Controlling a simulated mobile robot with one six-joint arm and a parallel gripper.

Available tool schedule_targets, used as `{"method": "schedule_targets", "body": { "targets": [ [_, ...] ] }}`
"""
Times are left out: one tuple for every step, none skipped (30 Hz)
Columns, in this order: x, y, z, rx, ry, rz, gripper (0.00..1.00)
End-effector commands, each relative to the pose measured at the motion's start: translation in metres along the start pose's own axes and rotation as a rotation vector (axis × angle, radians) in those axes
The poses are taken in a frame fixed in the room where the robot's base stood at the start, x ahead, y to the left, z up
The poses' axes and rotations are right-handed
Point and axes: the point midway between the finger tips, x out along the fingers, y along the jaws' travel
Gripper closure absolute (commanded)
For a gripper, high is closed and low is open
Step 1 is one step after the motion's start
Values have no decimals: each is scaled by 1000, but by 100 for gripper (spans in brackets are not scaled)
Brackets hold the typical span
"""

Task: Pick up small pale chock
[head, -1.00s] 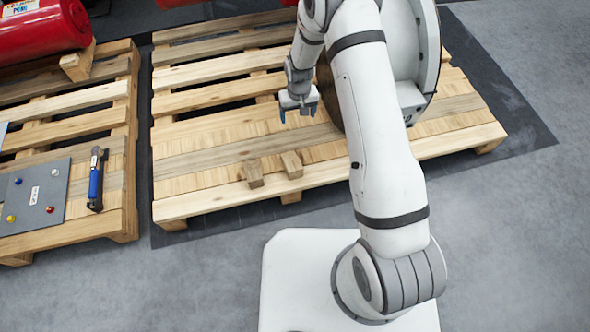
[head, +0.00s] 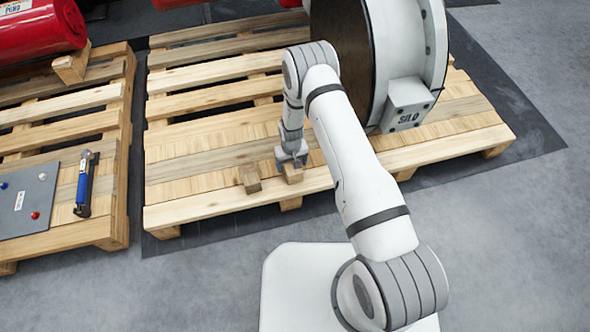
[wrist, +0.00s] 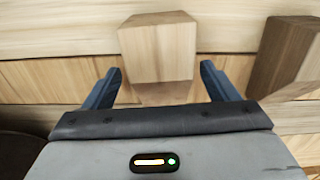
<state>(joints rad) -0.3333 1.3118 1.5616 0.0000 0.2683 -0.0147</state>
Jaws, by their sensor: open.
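Two small wooden chocks stand side by side on the near part of the middle pallet. The right chock (head: 293,173) is directly below my gripper (head: 291,160). In the wrist view this paler chock (wrist: 158,50) lies ahead of and between the two blue fingertips of my gripper (wrist: 160,78), which are open with a gap on each side. The left chock (head: 249,179) stands a little apart; it looks darker in the wrist view (wrist: 285,58), at the right edge, outside the right finger.
The pallet (head: 200,215) has slatted boards with dark gaps. On the left pallet (head: 75,240) are a grey panel (head: 25,200), a blue-handled tool (head: 85,185) and a red cylinder (head: 40,30).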

Motion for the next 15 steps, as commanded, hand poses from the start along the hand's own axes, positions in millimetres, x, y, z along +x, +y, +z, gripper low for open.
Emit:
{"method": "schedule_targets", "body": {
  "targets": [
    [13,0,1,0,-2,0,20],
    [16,0,0,0,-1,0,20],
    [20,0,0,0,0,0,20],
    [21,0,0,0,0,0,20],
    [22,0,0,0,0,0,20],
    [22,0,0,0,0,0,20],
    [21,-1,0,0,0,0,20],
    [21,-1,0,0,0,0,20],
    [21,-1,0,-1,0,0,20],
    [21,-1,0,-1,0,0,20],
    [21,-1,0,-1,0,0,21],
    [20,-1,0,-1,0,0,24],
    [20,-1,0,-1,0,0,27],
    [20,-1,0,-1,0,0,29],
    [20,-1,0,-1,0,0,32]
  ]
}}
